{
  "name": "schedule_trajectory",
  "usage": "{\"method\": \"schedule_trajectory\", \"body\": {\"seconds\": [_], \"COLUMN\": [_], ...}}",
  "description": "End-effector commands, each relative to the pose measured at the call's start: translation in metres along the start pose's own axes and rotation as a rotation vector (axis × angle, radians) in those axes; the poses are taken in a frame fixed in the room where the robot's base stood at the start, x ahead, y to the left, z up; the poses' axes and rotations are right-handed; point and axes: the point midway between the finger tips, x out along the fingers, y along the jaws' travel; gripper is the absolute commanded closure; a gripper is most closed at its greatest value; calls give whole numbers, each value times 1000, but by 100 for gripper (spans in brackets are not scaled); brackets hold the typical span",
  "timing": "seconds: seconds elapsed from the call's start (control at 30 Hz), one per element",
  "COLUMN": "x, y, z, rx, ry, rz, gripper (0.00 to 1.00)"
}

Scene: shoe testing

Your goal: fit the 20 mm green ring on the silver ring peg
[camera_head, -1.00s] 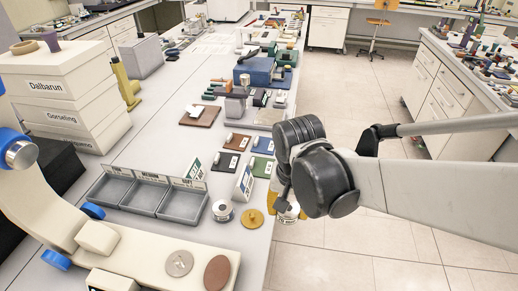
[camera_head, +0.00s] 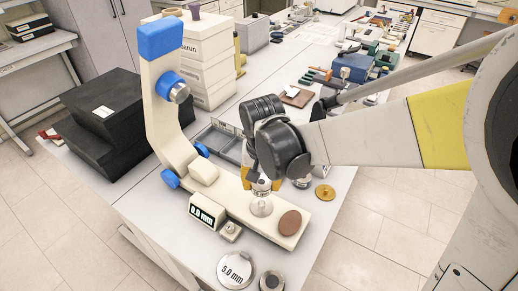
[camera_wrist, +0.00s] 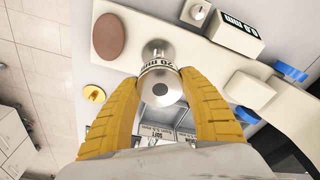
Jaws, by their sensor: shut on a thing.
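My gripper (camera_head: 262,182) has its yellow fingers closed on a silver cylindrical piece marked "20 mm" (camera_wrist: 172,97), also partly visible in the head view. It shows silver with a pale label; I see no clear green on it. A silver round piece (camera_head: 261,206) on the cream base, which may be the silver ring peg, is just below the held piece. In the wrist view this silver piece (camera_wrist: 156,48) shows beyond the held one, partly covered by it. I cannot tell whether the two touch.
The cream gauge (camera_head: 160,110) rises left of my gripper, with its display (camera_head: 205,211) in front. A brown disc (camera_head: 290,222) is on the base. A brass piece (camera_head: 325,193) stands to the right. A "5.0 mm" disc (camera_head: 237,271) lies near the front edge.

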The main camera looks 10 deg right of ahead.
Motion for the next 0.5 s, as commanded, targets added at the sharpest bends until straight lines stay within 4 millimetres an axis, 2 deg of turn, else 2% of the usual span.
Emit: {"method": "schedule_trajectory", "body": {"seconds": [0.27,0.5], "x": [2,17], "y": [0,0], "z": [0,2], "rx": [0,0], "ry": [1,1], "rz": [0,0], "gripper": [82,82]}}
